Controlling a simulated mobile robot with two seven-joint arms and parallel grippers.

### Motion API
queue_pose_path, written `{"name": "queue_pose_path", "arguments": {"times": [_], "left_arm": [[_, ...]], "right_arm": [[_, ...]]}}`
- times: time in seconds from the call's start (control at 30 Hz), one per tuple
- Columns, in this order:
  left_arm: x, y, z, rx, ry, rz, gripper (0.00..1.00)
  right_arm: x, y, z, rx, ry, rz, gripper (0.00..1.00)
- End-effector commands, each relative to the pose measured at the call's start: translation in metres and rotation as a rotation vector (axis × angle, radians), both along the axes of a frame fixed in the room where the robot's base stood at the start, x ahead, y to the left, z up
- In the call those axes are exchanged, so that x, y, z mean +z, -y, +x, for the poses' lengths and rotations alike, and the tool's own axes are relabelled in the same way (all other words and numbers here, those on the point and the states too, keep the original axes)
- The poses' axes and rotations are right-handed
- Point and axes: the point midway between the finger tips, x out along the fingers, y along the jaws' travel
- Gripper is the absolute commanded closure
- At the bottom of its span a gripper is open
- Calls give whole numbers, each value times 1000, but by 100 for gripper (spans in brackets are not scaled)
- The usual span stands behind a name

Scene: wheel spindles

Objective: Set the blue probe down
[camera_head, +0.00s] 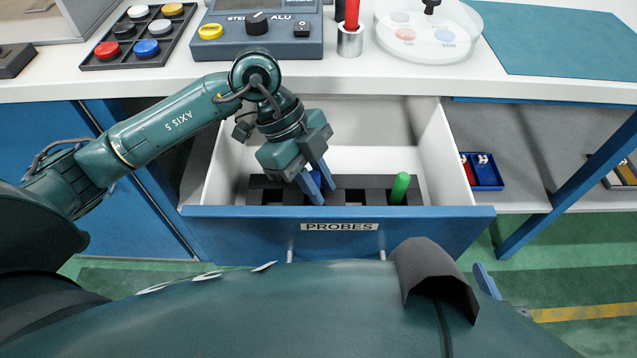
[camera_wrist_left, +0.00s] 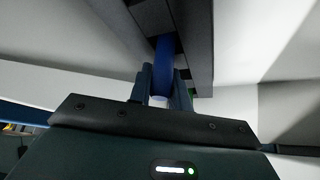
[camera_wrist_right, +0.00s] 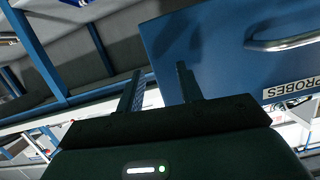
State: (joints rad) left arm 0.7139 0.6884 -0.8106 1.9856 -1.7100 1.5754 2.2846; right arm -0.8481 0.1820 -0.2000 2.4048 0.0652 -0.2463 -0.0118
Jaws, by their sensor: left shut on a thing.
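My left gripper (camera_head: 319,190) reaches down into the open drawer and is shut on the blue probe (camera_head: 316,179). In the left wrist view the blue probe (camera_wrist_left: 165,62) runs from between the fingers to a square slot of the dark rack (camera_wrist_left: 199,42), its far end seemingly inside the slot. How deep it sits is hidden. In the head view the rack (camera_head: 262,182) lies along the drawer's front, with a green probe (camera_head: 400,187) upright in its right part. My right gripper (camera_wrist_right: 160,88) is open and empty, outside the drawer beside its blue front.
The drawer front (camera_head: 440,222) is labelled PROBES. Above it, the white counter (camera_head: 350,78) carries a tray of coloured caps (camera_head: 140,35), a grey device (camera_head: 258,28), a cup with a red probe (camera_head: 350,40) and a clear round dish (camera_head: 428,35). A blue leg (camera_head: 580,185) stands right.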

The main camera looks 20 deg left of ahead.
Motion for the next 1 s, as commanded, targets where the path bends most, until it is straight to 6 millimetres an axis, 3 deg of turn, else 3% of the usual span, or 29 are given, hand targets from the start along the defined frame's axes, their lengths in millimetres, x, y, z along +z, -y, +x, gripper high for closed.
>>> {"name": "queue_pose_path", "arguments": {"times": [0.33,0.37,0.63,0.87,1.0], "left_arm": [[-5,0,0,0,1,0,100],[-5,0,0,0,1,0,80],[-5,0,0,0,1,0,59],[-4,0,0,-1,3,-1,59],[7,-5,2,1,4,1,59]], "right_arm": [[-1,-1,1,3,1,-2,64],[-1,-1,1,3,1,-3,64],[-1,-1,1,4,-1,-2,64],[-1,-1,0,5,-1,-1,64],[2,-1,1,4,0,2,64]]}}
